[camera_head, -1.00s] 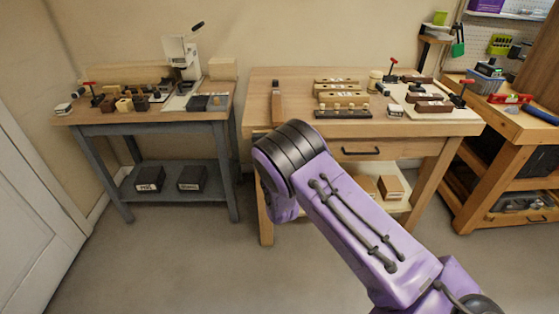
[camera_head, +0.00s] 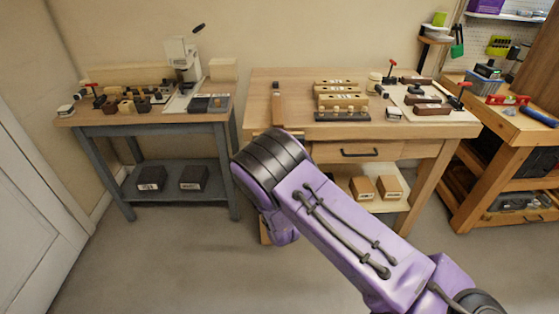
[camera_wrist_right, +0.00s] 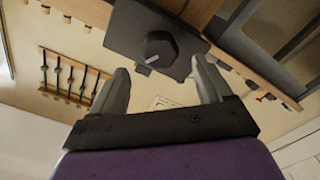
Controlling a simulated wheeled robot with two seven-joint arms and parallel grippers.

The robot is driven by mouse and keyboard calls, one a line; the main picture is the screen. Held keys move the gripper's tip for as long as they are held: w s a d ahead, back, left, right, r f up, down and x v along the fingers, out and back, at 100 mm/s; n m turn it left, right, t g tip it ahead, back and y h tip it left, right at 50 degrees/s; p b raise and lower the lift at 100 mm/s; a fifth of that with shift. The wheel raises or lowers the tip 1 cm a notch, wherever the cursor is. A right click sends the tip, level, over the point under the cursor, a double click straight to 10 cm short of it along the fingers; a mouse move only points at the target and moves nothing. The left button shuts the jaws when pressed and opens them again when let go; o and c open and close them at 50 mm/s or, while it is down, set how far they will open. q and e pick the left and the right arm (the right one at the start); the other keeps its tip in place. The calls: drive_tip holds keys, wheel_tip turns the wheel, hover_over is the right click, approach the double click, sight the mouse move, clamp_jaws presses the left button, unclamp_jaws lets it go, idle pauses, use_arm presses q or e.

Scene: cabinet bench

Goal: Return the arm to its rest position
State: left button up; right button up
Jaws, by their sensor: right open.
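My right arm, purple with black joint bands, comes into the head view from the lower right and reaches in front of the middle bench (camera_head: 430,125). Its gripper does not show in the head view. In the right wrist view my right gripper (camera_wrist_right: 163,88) is open, with its two grey fingers apart. Nothing is between the fingertips; a dark plate with a round black knob (camera_wrist_right: 160,48) shows beyond them. My left gripper is not in view.
The middle bench has a drawer (camera_head: 360,152) and holds wooden blocks (camera_head: 340,99) and red-handled tools. A grey bench (camera_head: 140,126) stands at left, another wooden bench (camera_head: 520,128) at right. Boxes lie on the lower shelves. The floor (camera_head: 180,260) at left is clear.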

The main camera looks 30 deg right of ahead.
drive_tip(key=shift+s+a, duration=0.25)
drive_tip(key=shift+s, duration=0.15)
drive_tip(key=s+a+f+m+g+y, duration=0.15)
drive_tip(key=s+f+m+g, duration=0.25)
drive_tip(key=s+f, duration=0.55)
drive_tip(key=s+a+f+m+g+y, duration=0.1)
drive_tip(key=s+f+m+g+y, duration=0.25)
drive_tip(key=s+f, duration=0.65)
drive_tip(key=s+a+g, duration=0.1)
drive_tip(key=s+g, duration=0.1)
drive_tip(key=s, duration=0.6)
drive_tip(key=s+a+g+y, duration=0.1)
drive_tip(key=s+a+g, duration=0.1)
drive_tip(key=s, duration=0.7)
drive_tip(key=shift+m, duration=0.45)
drive_tip(key=shift+a+g, duration=0.1)
drive_tip(key=shift+g, duration=0.15)
